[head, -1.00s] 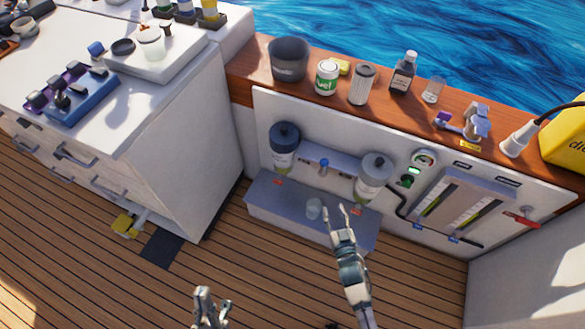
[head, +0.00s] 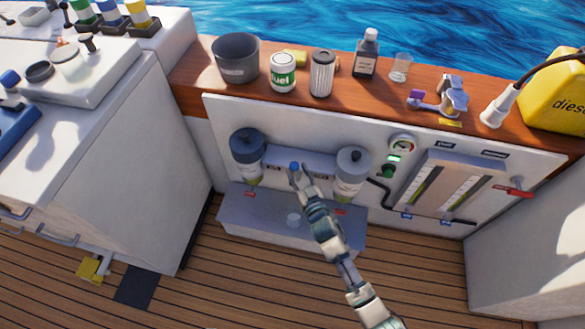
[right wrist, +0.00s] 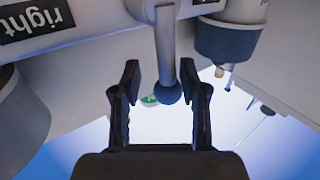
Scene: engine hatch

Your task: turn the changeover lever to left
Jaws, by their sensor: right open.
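The changeover lever (head: 294,167) sits on the white panel between two filter units, its blue knob partly hidden by my right gripper in the head view. In the right wrist view the lever (right wrist: 166,50) is a grey rod ending in a dark blue ball. My right gripper (head: 302,178) is at the lever. In the right wrist view its two dark fingers (right wrist: 163,98) stand open, one on each side of the ball, with gaps visible. A label reading "right" (right wrist: 38,18) shows at the upper left there. My left gripper is not in view.
A blue-topped filter (head: 247,150) and a grey-topped filter (head: 350,170) flank the lever closely. A grey ledge (head: 255,220) lies below. A red-handled valve (head: 515,191) is at the right.

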